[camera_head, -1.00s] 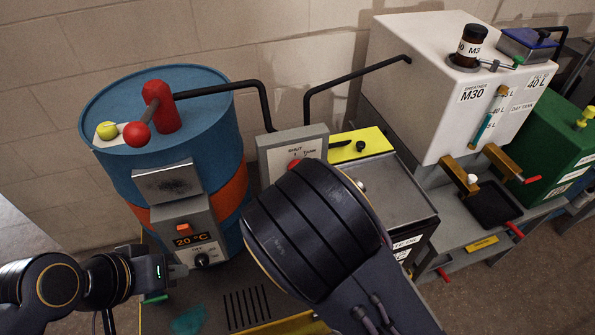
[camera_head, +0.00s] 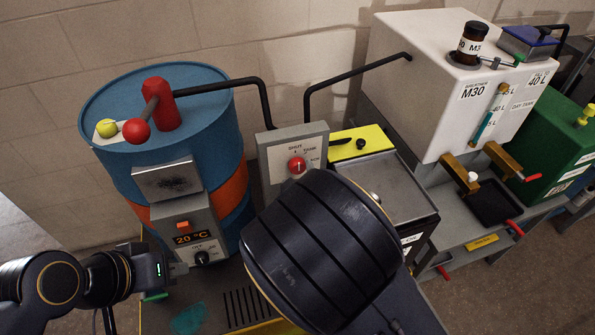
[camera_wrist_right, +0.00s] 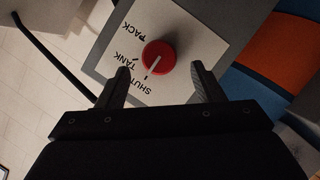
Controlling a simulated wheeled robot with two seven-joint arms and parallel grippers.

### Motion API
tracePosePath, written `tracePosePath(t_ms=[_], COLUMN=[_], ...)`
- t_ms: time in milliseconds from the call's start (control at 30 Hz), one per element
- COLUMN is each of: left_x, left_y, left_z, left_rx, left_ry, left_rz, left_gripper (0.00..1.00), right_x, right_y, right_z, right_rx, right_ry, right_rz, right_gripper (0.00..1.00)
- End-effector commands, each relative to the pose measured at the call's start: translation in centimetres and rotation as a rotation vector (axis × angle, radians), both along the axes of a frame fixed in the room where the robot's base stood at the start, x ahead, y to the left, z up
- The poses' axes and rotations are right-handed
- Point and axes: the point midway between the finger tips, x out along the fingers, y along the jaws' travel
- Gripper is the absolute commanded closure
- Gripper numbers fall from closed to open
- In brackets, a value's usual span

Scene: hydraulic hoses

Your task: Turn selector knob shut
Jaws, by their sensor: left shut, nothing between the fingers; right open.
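The red selector knob (camera_head: 297,165) sits on a grey and white panel (camera_head: 265,145) marked SHUT, TANK and PACK. In the right wrist view the knob (camera_wrist_right: 160,52) shows a white pointer line slanting down-left, roughly toward the SHUT lettering; its exact setting is hard to tell. My right gripper (camera_wrist_right: 161,73) is open, its fingers on either side of the knob's near edge in the picture; I see no contact. In the head view my right wrist hides its fingers. My left gripper (camera_head: 178,270) is shut and empty, low in front of the drum.
The blue and orange drum (camera_head: 208,108) with a red-knobbed lever stands left of the panel. A black hose (camera_head: 262,95) runs behind the panel. A grey tray with a yellow strip (camera_head: 372,142) and a white M30 tank (camera_head: 420,110) stand to the right.

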Motion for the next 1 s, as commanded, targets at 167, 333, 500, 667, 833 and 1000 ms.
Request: tracePosePath(t_ms=[167,333,500,667,833,1000], left_x=[0.0,0.0,0.0,0.0,0.0,0.0], left_y=[0.0,0.0,0.0,0.0,0.0,0.0], left_z=[0.0,0.0,0.0,0.0,0.0,0.0], left_rx=[0.000,0.000,0.000,0.000,0.000,0.000], left_ry=[0.000,0.000,0.000,0.000,0.000,0.000], left_rz=[0.000,0.000,0.000,0.000,0.000,0.000], left_gripper=[1.00,1.00,1.00,1.00,1.00,1.00], right_x=[-2.8,-4.0,-4.1,-4.1,-4.0,-4.1], right_y=[-0.1,-0.2,-0.3,-0.3,-0.3,-1.3], right_z=[0.9,1.2,1.3,1.2,1.2,0.4], right_rx=[-0.001,-0.001,-0.001,-0.001,-0.001,0.088], right_ry=[0.001,0.001,0.001,0.001,0.001,0.101], right_rz=[0.003,0.001,0.000,0.000,0.000,-0.024], right_gripper=[0.39,0.39,0.39,0.39,0.39,0.39])
